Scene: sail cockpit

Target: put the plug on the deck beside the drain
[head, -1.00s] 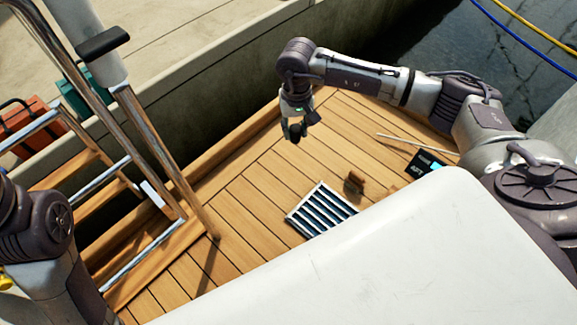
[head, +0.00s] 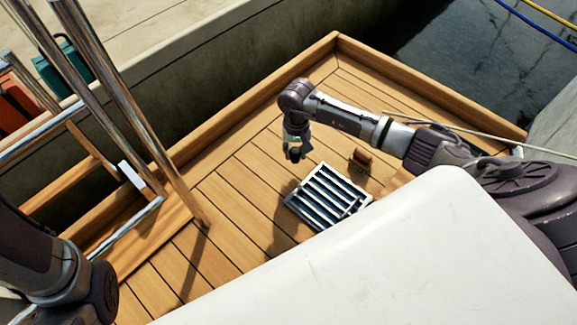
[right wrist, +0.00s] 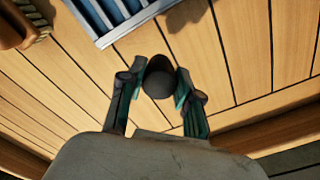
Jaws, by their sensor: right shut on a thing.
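The plug (right wrist: 158,82) is a dark, rounded piece in the right wrist view, between the two fingers of my right gripper (right wrist: 160,92). In the head view my right gripper (head: 295,150) points down over the planked deck, with the plug's dark end (head: 294,155) at its tip. The drain (head: 328,197) is a pale slatted grate in the deck, just below and right of the gripper in the picture. Its edge also shows at the top of the right wrist view (right wrist: 118,20). My left arm is at the lower left of the head view; its gripper is out of view.
A brown brush (head: 361,158) lies on the deck (head: 232,200) beyond the grate. A boarding ladder (head: 130,110) stands at the left. A raised wooden edge (head: 255,101) borders the deck. The planks left of the grate are clear.

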